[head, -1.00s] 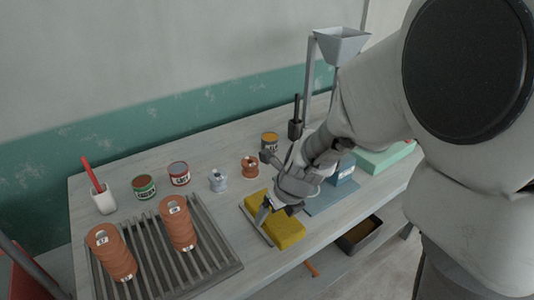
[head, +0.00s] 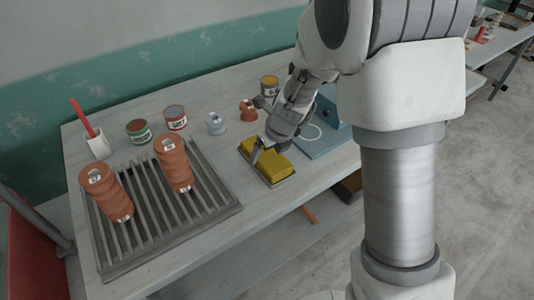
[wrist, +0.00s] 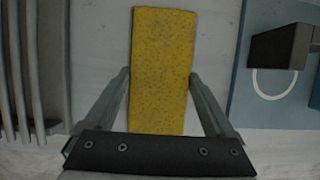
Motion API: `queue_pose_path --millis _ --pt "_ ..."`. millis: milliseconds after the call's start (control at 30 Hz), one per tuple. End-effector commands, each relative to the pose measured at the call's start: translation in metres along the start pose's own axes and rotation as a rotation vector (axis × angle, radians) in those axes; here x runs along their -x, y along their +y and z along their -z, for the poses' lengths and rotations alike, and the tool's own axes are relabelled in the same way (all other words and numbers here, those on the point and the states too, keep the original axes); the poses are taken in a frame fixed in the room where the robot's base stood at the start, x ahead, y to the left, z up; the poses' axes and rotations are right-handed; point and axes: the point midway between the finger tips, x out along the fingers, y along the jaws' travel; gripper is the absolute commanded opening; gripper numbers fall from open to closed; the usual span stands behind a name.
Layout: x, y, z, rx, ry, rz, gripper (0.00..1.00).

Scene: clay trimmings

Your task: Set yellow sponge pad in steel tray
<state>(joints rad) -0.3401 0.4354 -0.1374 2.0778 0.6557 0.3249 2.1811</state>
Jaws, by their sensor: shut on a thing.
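The yellow sponge pad (head: 278,170) lies low over the worktable, to the right of the slatted rack, in the head view. It fills the middle of the wrist view (wrist: 162,60) as a long upright block. My gripper (wrist: 161,80) has one finger against each long side of the pad and is shut on it. In the head view my gripper (head: 257,152) comes down on the pad from behind. A thin grey edge runs along the pad's near side. I cannot tell whether it is the steel tray's rim or shadow. No tray shows clearly in the wrist view.
The slatted rack (head: 130,249) bears two stacks of orange-brown pieces (head: 173,163). Paint tins (head: 138,132), a grey spool (head: 216,124) and a white cup (head: 97,146) with a red handle stand behind. A blue board (head: 318,147) lies right of the pad. The table's front edge is close.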

Motion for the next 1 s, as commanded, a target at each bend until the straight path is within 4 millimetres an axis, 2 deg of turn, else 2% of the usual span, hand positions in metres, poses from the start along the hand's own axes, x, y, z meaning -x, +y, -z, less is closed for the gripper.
queue_pose_path --millis 233,267,300,533,667,767,1000 --pt "-0.002 0.000 0.001 0.000 0.000 0.000 0.22" --pt "-0.001 0.000 0.001 0.000 0.000 0.000 0.94" --pt "-0.001 0.000 0.001 0.000 0.000 0.000 1.00" --pt "-0.001 0.000 0.000 0.000 0.000 0.000 1.00" --pt "0.009 0.000 -0.002 0.001 -0.002 0.001 1.00" --pt "0.025 0.001 -0.003 0.002 -0.003 0.001 1.00" --pt "0.079 0.001 -0.003 0.001 -0.004 0.001 1.00"
